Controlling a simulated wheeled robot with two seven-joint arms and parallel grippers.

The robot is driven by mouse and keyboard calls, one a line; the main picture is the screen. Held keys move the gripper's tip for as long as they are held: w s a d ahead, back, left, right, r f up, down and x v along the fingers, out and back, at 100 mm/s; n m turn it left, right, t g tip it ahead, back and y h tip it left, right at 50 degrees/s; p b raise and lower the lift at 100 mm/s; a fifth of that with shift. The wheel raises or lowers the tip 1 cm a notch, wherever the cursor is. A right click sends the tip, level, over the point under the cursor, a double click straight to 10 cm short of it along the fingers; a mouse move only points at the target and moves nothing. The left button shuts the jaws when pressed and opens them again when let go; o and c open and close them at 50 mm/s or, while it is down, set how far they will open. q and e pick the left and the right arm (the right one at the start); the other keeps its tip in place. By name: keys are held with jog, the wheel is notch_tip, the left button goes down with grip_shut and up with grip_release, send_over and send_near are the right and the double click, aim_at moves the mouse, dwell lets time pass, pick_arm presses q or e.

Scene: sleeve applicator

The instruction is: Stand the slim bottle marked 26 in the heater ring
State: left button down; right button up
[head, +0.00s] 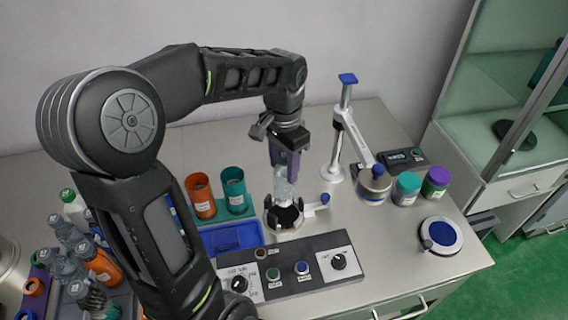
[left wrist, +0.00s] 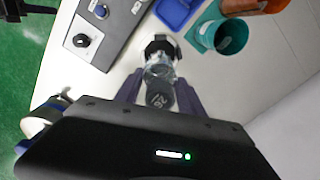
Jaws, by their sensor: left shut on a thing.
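My left gripper (head: 286,166) points straight down and is shut on a clear slim bottle (head: 283,187), held upright. In the left wrist view the dark cap of the bottle (left wrist: 158,98) shows a number that looks like 26, between the two fingers. The heater ring (head: 284,216), pale with dark prongs and a black inside, is directly under the bottle; it also shows in the left wrist view (left wrist: 160,45). The bottle's foot is at the ring's opening. I cannot tell whether it rests inside or hangs just above. My right gripper is not in view.
A control panel (head: 295,268) with knobs lies in front of the ring. A blue tray (head: 232,238) and orange (head: 200,197) and teal (head: 234,191) cups stand left. A stand with an arm (head: 350,130) and lidded jars (head: 406,188) are right. A crowded rack (head: 85,260) is far left.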

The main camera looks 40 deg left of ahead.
aim_at(284, 154)
pick_arm(q)
jog(key=shift+f, duration=0.1)
jog(key=shift+f+b, duration=1.95)
jog(key=shift+f, duration=0.55)
jog(key=shift+c, duration=0.8)
grip_release()
jog(key=shift+r, duration=0.1)
jog(key=shift+r+p, duration=3.75)
jog(key=shift+r, duration=0.8)
jog(key=shift+f, duration=0.1)
